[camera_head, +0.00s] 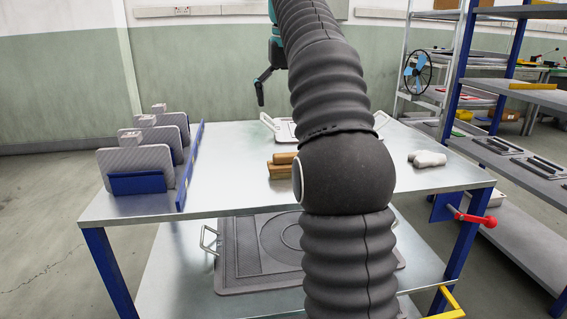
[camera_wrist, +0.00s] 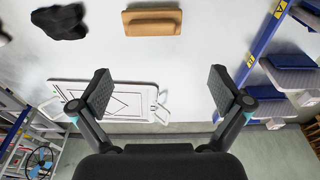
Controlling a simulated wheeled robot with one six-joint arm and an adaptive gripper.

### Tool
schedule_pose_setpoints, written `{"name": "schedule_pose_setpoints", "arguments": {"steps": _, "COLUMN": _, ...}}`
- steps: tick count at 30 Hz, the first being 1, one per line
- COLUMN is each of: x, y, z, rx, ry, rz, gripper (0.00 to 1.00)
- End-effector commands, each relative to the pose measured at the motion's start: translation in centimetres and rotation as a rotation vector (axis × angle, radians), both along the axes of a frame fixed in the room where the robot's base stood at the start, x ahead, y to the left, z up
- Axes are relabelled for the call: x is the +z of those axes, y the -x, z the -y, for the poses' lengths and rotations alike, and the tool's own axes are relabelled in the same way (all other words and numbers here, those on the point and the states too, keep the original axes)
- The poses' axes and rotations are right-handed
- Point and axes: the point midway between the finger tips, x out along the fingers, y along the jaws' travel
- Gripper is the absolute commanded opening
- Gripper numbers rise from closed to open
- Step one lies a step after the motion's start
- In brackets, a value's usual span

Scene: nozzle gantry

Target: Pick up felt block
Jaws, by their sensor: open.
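A tan block (camera_head: 281,170), which I take to be the felt block, lies on the metal table; my arm covers its right end in the head view. In the wrist view the tan block (camera_wrist: 152,22) is near the top edge, with a raised strip along it. My gripper (camera_wrist: 160,90) is open and empty, its two dark pads wide apart. The block is beyond the fingertips and apart from them. In the head view one finger of my gripper (camera_head: 262,88) shows above the table's back; the rest is behind my arm.
A blue rack (camera_head: 189,165) with grey panels stands at the table's left. A white tray with handles (camera_wrist: 108,98) lies at the back. A dark lump (camera_wrist: 60,22) lies near the block, and a white crumpled thing (camera_head: 428,159) at the right. Blue shelves (camera_head: 520,160) stand further right.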

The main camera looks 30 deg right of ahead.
Motion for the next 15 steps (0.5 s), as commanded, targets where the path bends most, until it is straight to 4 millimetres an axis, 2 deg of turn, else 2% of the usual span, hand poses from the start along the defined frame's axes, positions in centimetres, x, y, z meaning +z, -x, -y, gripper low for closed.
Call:
{"name": "schedule_pose_setpoints", "arguments": {"steps": 3, "x": 0.3, "y": -0.7, "z": 1.0, "rx": -0.012, "ry": -0.005, "rz": -0.014, "gripper": 1.0}}
{"name": "schedule_pose_setpoints", "arguments": {"steps": 8, "x": 0.2, "y": -0.9, "z": 1.4, "rx": -0.018, "ry": -0.007, "rz": -0.022, "gripper": 1.0}}
{"name": "schedule_pose_setpoints", "arguments": {"steps": 15, "x": -1.7, "y": -1.1, "z": 1.5, "rx": -0.018, "ry": -0.008, "rz": -0.026, "gripper": 1.0}}
